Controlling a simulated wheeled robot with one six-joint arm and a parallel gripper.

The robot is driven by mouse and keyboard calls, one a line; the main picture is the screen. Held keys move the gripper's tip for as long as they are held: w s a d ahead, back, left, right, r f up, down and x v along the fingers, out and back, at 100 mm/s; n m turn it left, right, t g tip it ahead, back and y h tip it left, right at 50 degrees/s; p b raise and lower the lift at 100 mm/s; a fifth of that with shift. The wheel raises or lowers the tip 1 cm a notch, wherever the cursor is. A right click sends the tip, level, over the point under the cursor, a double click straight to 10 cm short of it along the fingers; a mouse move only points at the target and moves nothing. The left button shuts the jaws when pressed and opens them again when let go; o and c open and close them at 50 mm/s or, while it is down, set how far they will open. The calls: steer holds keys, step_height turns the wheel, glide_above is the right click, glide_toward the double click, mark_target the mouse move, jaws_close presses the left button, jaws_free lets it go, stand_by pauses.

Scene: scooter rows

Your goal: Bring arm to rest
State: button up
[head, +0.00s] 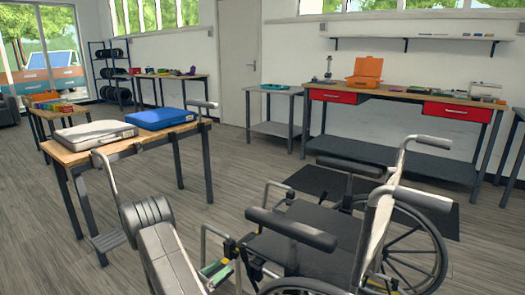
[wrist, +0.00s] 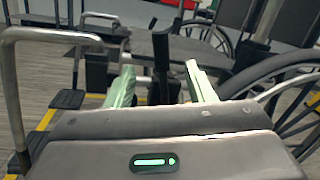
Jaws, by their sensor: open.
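A dark upright post of the wheelchair (wrist: 161,50) shows between the fingers. I cannot tell how far beyond the fingertips it is, or whether they touch anything. I see nothing held.
A wooden table (head: 150,140) with a grey case (head: 96,135) and a blue case (head: 161,118) stands left. A workbench (head: 400,95) with an orange toolbox (head: 366,74) stands along the back wall. Clear floor (head: 225,170) lies between the table and the wheelchair.

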mark_target(242, 254)
steer(key=b+x, duration=0.1)
steer(key=x, duration=0.9)
steer(key=shift+w+d+b, duration=0.1)
steer(key=shift+b, duration=0.3)
steer(key=shift+w+d+r, duration=0.1)
steer(key=shift+w+d, duration=0.1)
steer(key=shift+d, duration=0.05)
steer(key=shift+s+d+r+m, duration=0.1)
steer(key=shift+s+d+m, duration=0.2)
steer(key=shift+m, duration=0.3)
steer(key=shift+s, duration=0.1)
